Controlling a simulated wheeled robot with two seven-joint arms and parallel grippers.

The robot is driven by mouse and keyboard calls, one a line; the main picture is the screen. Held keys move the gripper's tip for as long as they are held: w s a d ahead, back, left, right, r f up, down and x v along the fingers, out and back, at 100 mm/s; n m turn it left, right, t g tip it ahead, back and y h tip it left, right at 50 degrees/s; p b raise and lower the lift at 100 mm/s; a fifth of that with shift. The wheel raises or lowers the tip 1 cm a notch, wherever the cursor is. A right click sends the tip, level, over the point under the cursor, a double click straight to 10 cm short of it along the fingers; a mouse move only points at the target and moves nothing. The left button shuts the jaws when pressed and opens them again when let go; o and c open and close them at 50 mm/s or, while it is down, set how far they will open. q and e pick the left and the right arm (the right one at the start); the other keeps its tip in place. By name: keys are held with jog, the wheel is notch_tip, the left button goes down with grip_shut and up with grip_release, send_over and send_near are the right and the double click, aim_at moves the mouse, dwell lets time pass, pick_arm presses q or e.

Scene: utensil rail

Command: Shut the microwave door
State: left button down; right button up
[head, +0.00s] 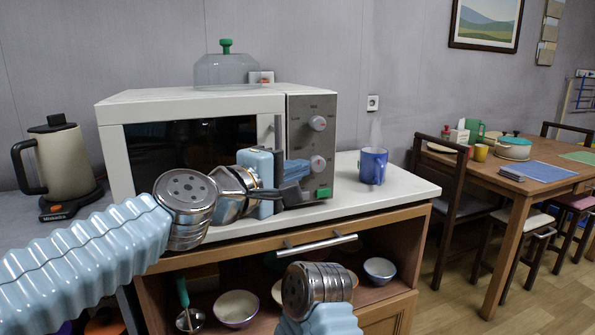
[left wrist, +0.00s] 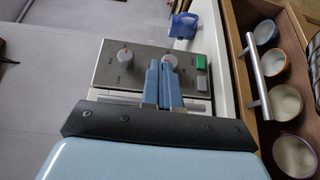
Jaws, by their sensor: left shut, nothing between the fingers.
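The white microwave (head: 180,101) stands on the counter with its front facing me. Its door, with a dark window (head: 185,142), looks flush or nearly flush with the front; my left arm covers its lower part, so I cannot tell whether a small gap is left. The grey upright door handle (head: 278,132) shows just above my left gripper. My left gripper (head: 298,171) is shut and empty, its fingers in front of the handle side and control panel (head: 318,115). In the left wrist view the closed fingers (left wrist: 165,65) point at the panel's knobs; contact cannot be told.
A blue mug (head: 373,166) stands right of the microwave. A kettle (head: 56,160) stands at the left. A glass dome (head: 226,70) sits on top of the microwave. Below, a cabinet with a bar handle (head: 317,244) holds several bowls. A dining table (head: 520,185) is at the right.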

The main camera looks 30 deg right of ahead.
pick_arm(q)
jog(key=s+a, duration=0.2)
jog(key=s, duration=0.7)
jog(key=shift+s+a+r+b, duration=0.2)
jog(key=shift+s+b, duration=0.1)
jog(key=shift+s, duration=0.1)
jog(key=shift+w+f, duration=0.1)
